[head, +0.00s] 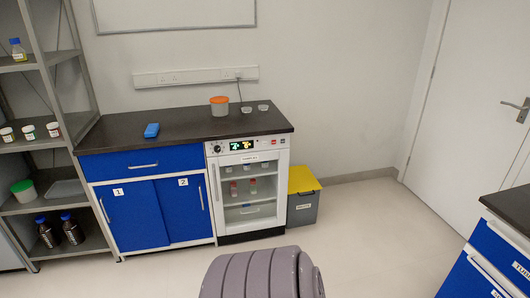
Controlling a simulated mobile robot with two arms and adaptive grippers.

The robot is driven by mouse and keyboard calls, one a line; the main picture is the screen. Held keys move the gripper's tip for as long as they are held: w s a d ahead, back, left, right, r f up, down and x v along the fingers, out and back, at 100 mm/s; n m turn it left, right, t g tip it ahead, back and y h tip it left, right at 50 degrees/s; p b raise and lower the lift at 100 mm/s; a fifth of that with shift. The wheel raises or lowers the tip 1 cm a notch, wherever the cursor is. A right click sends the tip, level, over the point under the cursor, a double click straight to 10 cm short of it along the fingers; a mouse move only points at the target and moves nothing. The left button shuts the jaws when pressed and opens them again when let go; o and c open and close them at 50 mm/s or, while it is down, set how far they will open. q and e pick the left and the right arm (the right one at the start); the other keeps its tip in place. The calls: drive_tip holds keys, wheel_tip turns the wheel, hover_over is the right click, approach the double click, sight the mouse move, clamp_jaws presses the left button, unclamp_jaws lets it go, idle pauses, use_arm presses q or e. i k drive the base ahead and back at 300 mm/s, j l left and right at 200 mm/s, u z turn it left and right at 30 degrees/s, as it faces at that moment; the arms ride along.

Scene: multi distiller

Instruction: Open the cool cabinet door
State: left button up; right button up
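The cool cabinet (281,207) is a white unit with a glass front under the dark counter, right of the blue cupboards. Its door (248,223) looks shut. Through the glass I see shelves with several small items. A vertical handle (217,183) runs along the left side of the door. A control panel (242,146) with a lit display is above the door. Neither of my grippers is in view, so their state and distance from the handle do not show.
A grey bin with a yellow lid (303,183) stands just right of the cabinet. Blue cupboards (150,210) adjoin its left side. A blue drawer unit (482,268) is at the lower right. The floor (375,245) between is clear.

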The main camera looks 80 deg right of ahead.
sight(250, 190)
drive_tip(key=l+z, duration=0.1)
drive_tip(key=z, duration=2.5)
